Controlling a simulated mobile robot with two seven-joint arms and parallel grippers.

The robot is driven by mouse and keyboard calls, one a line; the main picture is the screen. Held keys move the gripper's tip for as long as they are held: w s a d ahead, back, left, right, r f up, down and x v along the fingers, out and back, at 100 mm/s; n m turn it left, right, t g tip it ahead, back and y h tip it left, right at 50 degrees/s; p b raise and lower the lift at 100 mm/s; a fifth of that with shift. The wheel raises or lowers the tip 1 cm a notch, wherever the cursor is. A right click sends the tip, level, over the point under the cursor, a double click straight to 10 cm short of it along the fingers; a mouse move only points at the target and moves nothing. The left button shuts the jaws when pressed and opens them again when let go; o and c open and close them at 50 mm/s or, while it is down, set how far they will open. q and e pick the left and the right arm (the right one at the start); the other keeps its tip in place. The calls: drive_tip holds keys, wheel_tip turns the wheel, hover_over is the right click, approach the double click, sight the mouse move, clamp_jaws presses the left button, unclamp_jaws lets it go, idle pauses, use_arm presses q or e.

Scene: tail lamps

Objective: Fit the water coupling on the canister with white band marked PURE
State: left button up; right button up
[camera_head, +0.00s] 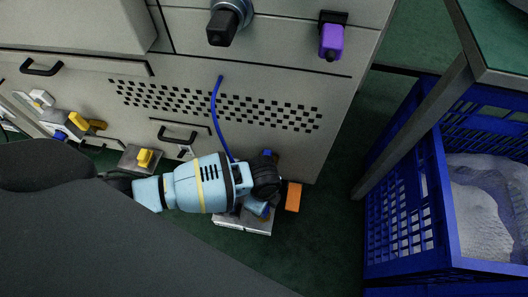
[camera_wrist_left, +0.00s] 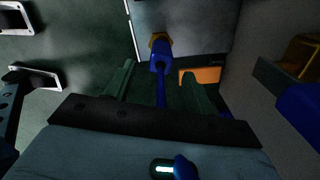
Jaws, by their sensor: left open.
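A blue coupling (camera_wrist_left: 158,55) with a brass-coloured collar shows in the left wrist view, against a pale grey box-like body (camera_wrist_left: 205,38). I cannot make out a white band or the word PURE. A blue hose (camera_head: 214,112) hangs down the cabinet front and passes behind my left wrist. My left gripper (camera_wrist_left: 157,78) is open, with its two greenish fingers on either side of the coupling and apart from it. In the head view my left gripper (camera_head: 264,190) is low in front of the cabinet and partly hides a pale block (camera_head: 243,224). My right gripper is not in view.
An orange block (camera_head: 293,197) lies just right of my left gripper. The perforated cabinet (camera_head: 300,90) carries a purple fitting (camera_head: 331,40) and handles. Yellow fittings (camera_head: 145,157) are at the lower left. A blue crate (camera_head: 405,215) stands at the right, under a table (camera_head: 503,35).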

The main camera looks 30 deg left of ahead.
use_arm(q)
wheel_tip(320, 180, down, 6)
drive_tip(key=shift+r+b, duration=0.25)
drive_tip(key=shift+b, duration=1)
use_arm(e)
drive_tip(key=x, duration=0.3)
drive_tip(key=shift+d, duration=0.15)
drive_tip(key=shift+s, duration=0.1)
